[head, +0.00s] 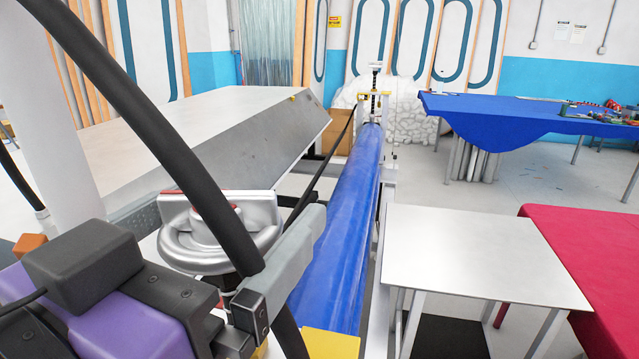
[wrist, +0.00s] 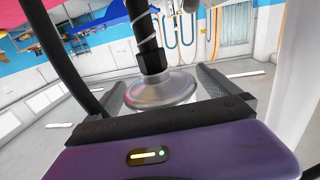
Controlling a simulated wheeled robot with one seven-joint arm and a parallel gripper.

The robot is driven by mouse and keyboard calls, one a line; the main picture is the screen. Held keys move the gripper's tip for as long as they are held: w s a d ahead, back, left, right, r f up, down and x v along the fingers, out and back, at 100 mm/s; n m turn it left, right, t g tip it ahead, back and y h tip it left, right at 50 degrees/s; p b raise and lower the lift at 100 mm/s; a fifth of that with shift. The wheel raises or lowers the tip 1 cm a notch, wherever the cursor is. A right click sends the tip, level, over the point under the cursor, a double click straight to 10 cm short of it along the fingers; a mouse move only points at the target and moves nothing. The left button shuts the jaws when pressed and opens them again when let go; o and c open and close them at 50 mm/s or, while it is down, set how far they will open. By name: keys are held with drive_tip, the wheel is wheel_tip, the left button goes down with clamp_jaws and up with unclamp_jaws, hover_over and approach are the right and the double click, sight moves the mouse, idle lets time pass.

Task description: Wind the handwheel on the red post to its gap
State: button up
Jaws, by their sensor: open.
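The silver handwheel (head: 218,250) is at lower left in the head view, partly behind a black cable. A pale block with red edges rises at its top, and a small red part shows at its hub. The gap cannot be made out. In the wrist view, a silver round disc (wrist: 160,91), apparently the handwheel, sits on a black threaded shaft (wrist: 149,45). My gripper (head: 240,275) is open beside the handwheel, one grey finger on its right side. In the wrist view my gripper (wrist: 165,98) has its fingers either side of the disc; contact cannot be told.
A long blue roll (head: 345,210) runs away from the wheel along a narrow frame. A large grey-white bench (head: 215,115) stands left of it. A bare white table (head: 480,250), a red-covered table (head: 590,245) and a blue-covered table (head: 520,112) stand right. Black cables hang close by.

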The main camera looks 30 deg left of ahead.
sight(180, 263)
drive_tip(key=shift+w+a, duration=0.1)
drive_tip(key=shift+w, duration=0.8)
drive_tip(key=shift+c, duration=0.4)
drive_tip(key=c, duration=1.3)
drive_tip(key=shift+o, duration=0.2)
drive_tip(key=shift+n+y, duration=0.3)
drive_tip(key=shift+y, duration=0.2)
drive_tip(key=o, duration=1.3)
drive_tip(key=shift+o, duration=0.2)
drive_tip(key=shift+s+d+b, duration=0.2)
drive_tip(key=shift+s+b, duration=0.15)
drive_tip(key=shift+s, duration=0.95)
drive_tip(key=shift+s+d+b, duration=0.15)
drive_tip(key=shift+s+b, duration=0.25)
drive_tip(key=shift+s, duration=0.9)
drive_tip(key=shift+s+d+b, duration=0.2)
drive_tip(key=shift+s+b, duration=0.15)
drive_tip(key=shift+s, duration=0.95)
